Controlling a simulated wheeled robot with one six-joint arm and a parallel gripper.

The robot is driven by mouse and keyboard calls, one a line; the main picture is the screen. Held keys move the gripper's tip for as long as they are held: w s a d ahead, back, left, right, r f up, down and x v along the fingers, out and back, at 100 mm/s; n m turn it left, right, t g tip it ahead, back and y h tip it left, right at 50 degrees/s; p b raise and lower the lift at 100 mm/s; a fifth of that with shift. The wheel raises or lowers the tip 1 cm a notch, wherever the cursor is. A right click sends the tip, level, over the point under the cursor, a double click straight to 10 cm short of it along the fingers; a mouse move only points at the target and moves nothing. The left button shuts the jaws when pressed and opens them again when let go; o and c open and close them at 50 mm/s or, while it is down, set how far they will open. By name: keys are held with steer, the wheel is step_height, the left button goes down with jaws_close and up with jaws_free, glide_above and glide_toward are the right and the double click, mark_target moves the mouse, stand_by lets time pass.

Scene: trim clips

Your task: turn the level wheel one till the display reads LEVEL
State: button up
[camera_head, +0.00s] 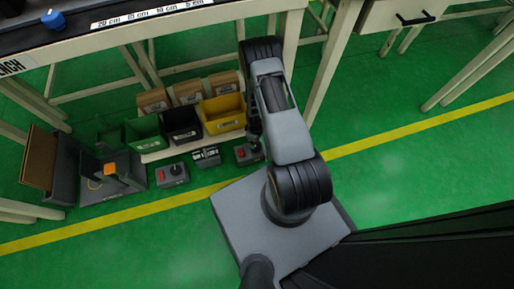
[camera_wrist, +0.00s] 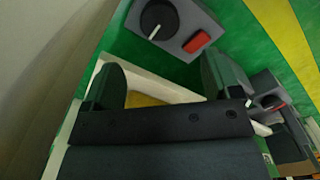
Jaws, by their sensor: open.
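No display reading LEVEL can be made out in either view, and I cannot tell which control is level wheel one. A black round dial (camera_wrist: 159,19) with a white pointer sits on a grey box beside a red block (camera_wrist: 197,42), at the top of the wrist view. In the head view, a grey control box (camera_head: 249,153) stands on the floor close to my arm. My gripper (camera_wrist: 167,80) is open, its two dark fingers apart with nothing held between them. The dial lies beyond the fingertips, apart from them. My arm hides the gripper in the head view.
Other control boxes (camera_head: 172,175) stand on the floor in front of green, black and yellow bins (camera_head: 222,113). Cardboard boxes (camera_head: 188,93) are behind them. A blue knob (camera_head: 53,19) is on the bench top. Bench legs (camera_head: 330,60) stand close to my arm.

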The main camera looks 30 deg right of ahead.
step_height(320, 180, down, 11)
steer(key=b, duration=0.4)
steer(key=shift+r, duration=0.2)
steer(key=c, duration=0.9)
